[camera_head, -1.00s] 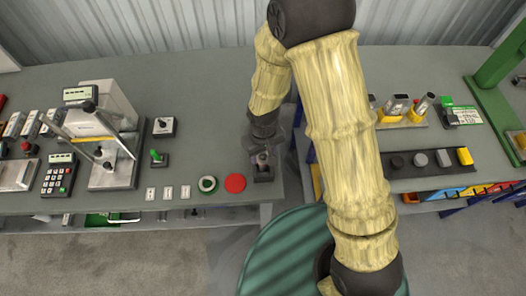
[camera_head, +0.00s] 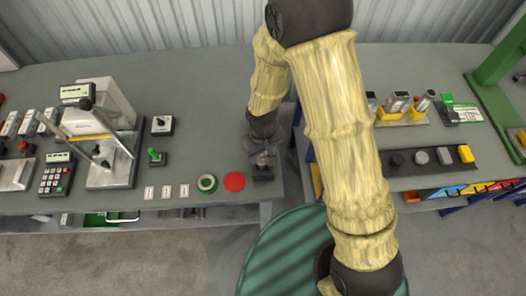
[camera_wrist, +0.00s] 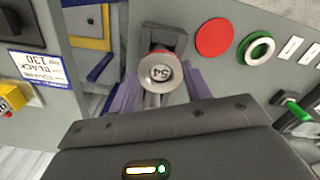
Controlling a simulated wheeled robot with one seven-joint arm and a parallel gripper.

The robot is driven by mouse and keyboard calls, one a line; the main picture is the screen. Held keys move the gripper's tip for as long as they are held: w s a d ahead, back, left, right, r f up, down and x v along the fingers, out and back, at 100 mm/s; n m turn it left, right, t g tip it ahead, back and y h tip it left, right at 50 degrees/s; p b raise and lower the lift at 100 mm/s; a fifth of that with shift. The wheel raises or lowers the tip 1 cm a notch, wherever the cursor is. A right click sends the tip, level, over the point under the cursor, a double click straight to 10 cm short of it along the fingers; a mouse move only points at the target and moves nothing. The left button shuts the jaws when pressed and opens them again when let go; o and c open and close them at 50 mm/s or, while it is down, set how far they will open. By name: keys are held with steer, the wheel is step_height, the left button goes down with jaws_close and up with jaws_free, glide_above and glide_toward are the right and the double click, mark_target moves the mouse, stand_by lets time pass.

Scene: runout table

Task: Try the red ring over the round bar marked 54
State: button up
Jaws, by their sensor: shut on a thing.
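The round bar marked 54 (camera_wrist: 160,72) shows its pale end face in the wrist view, between the fingers of my gripper (camera_wrist: 158,94). My gripper (camera_head: 262,157) is shut on the bar, above or at a dark block (camera_head: 263,174) near the right front corner of the left table. Whether the bar touches the block (camera_wrist: 164,37) cannot be told. A flat red round piece (camera_head: 234,182) lies left of the block. It also shows in the wrist view (camera_wrist: 213,35), with no hole visible, so I cannot confirm a ring.
A green ring (camera_head: 207,183) lies beside the red piece, with several white labels (camera_head: 167,191) further left. A lever press (camera_head: 110,140) and a keypad (camera_head: 56,174) stand left. A gap separates the right table (camera_head: 435,180), which holds blocks. Bare tabletop lies behind my gripper.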

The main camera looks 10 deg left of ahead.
steer(key=o, duration=1.1)
steer(key=shift+r, duration=0.1)
step_height(320, 180, up, 17)
steer(key=shift+r+b, duration=0.15)
steer(key=shift+b, duration=1.05)
steer(key=d+m+t, duration=0.1)
steer(key=d+m, duration=0.1)
steer(key=d, duration=0.5)
steer(key=s+d+f+m, duration=0.1)
steer(key=d+m, duration=0.2)
steer(key=d, duration=0.4)
steer(key=d+f+m+t, duration=0.1)
steer(key=d+m, duration=0.1)
steer(key=d, duration=0.6)
steer(key=shift+s+d+f+m+t, duration=0.1)
steer(key=shift+s+f+m+t, duration=0.1)
steer(key=shift+f+m+t, duration=0.1)
